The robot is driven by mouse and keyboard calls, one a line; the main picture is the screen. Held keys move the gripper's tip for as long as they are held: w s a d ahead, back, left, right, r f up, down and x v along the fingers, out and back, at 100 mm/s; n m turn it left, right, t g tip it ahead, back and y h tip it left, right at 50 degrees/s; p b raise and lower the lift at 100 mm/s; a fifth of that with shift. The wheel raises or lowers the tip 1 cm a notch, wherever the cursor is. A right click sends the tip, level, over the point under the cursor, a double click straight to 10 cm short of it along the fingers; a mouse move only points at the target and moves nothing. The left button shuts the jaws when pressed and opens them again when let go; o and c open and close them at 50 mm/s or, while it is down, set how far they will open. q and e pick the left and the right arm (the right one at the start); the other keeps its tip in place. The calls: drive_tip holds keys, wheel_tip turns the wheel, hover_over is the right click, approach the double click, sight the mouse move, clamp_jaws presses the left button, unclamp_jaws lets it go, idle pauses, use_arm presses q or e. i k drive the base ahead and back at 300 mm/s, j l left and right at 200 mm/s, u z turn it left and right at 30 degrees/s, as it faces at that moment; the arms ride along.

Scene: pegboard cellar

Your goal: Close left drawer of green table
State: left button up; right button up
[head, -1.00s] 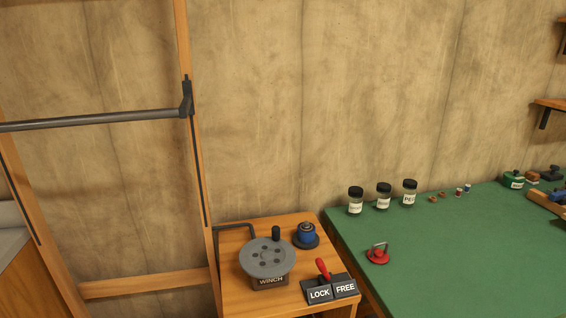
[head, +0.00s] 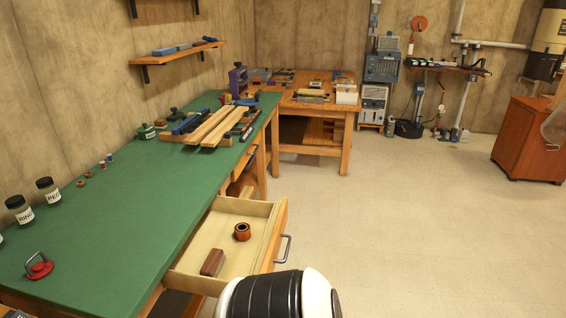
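The green table (head: 120,205) runs along the wall on the left of the head view. Its near drawer (head: 272,236) is pulled out, its wooden front standing well clear of the table edge. A grey bar handle (head: 284,249) is on that front. Inside the drawer lie an orange-brown ring-shaped roll (head: 242,231) and a brown block (head: 212,262). Neither gripper is in view. A black and white rounded part of mine covers the near corner of the drawer.
Jars (head: 48,190), a red-based clamp (head: 38,266) and wooden planks (head: 208,126) are on the green top. A wooden table (head: 315,106) stands beyond. The floor (head: 400,220) right of the drawer is clear; a brown cabinet (head: 535,140) stands far right.

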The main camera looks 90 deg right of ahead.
sight(258, 255)
drive_tip(key=z, duration=2.7)
